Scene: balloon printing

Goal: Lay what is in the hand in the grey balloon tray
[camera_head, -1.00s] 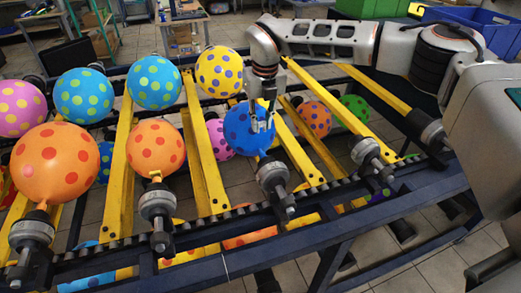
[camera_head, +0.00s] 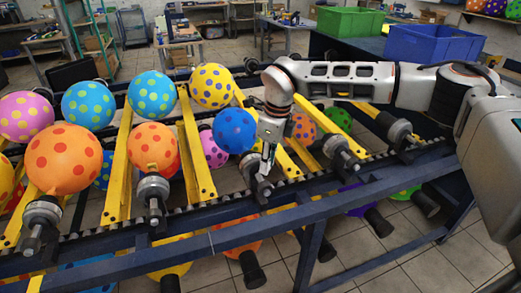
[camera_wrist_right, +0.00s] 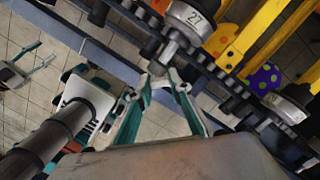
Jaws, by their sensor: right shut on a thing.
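My right gripper (camera_head: 265,170) reaches down from the right over the rack, just right of the blue dotted balloon (camera_head: 235,130). In the right wrist view its teal fingers (camera_wrist_right: 163,72) close around the shaft end (camera_wrist_right: 158,68) of a metal holder marked 27 (camera_wrist_right: 190,18). The gripper is shut; the fingers hide part of what they hold. A white and teal part, seemingly my left gripper (camera_wrist_right: 90,92), shows at the left of the right wrist view; its jaws are unclear. I cannot pick out a grey balloon tray.
Orange (camera_head: 63,159), light blue (camera_head: 152,92) and yellow (camera_head: 212,86) dotted balloons stand along the rack. Its dark blue front rail (camera_head: 190,247) runs below the gripper. A green bin (camera_head: 350,22) and a blue bin (camera_head: 434,43) stand at the back right.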

